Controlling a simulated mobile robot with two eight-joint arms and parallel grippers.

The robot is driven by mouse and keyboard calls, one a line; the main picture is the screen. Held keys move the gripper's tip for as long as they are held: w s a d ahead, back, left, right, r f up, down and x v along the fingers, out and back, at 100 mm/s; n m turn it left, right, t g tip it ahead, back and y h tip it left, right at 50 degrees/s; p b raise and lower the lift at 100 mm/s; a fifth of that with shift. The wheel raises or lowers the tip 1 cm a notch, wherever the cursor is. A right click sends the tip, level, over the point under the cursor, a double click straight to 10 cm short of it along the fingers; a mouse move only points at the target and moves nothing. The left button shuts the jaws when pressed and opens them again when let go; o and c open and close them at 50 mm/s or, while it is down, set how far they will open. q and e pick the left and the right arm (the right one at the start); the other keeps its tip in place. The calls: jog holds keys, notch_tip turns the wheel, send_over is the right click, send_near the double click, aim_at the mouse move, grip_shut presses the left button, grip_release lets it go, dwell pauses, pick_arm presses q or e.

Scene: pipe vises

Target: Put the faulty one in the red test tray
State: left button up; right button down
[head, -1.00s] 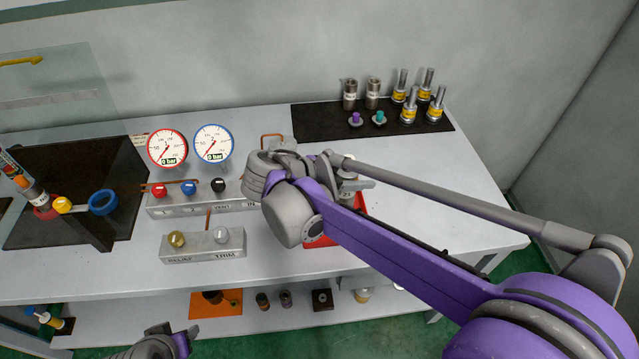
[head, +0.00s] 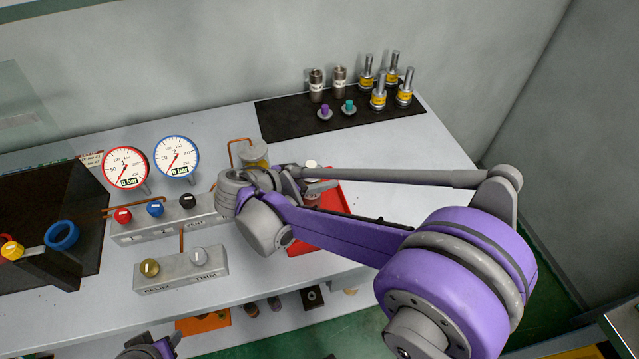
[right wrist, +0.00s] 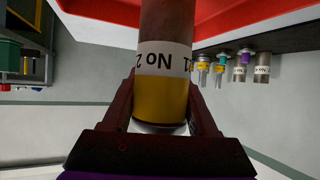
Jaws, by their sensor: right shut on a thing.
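My right gripper (right wrist: 160,110) is shut on a brownish-grey cylinder (right wrist: 165,28) with a white label reading "No 2" and a yellow band, shown upside down in the right wrist view. In the head view the cylinder (head: 312,197), partly hidden by my arm, stands roughly upright at the red tray (head: 333,205). I cannot tell whether it touches the tray floor. The red tray wall (right wrist: 100,12) also shows in the right wrist view. My left gripper (head: 150,347) is at the bottom edge of the head view, mostly cut off.
A black mat (head: 285,120) at the back holds several cylinders and two small plugs. Two gauges (head: 125,168) read 0 bar. A valve block (head: 170,220) and a RELIEF/TRIM block (head: 180,270) stand left of the tray. The table right of the tray is clear.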

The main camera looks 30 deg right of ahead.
jog(key=shift+f, duration=1.2)
jog(key=shift+c, duration=0.9)
grip_release()
jog(key=shift+f, duration=0.1)
jog(key=shift+r, duration=0.2)
jog(key=v, duration=1.2)
jog(key=shift+a+f, duration=0.1)
jog(key=shift+f, duration=0.05)
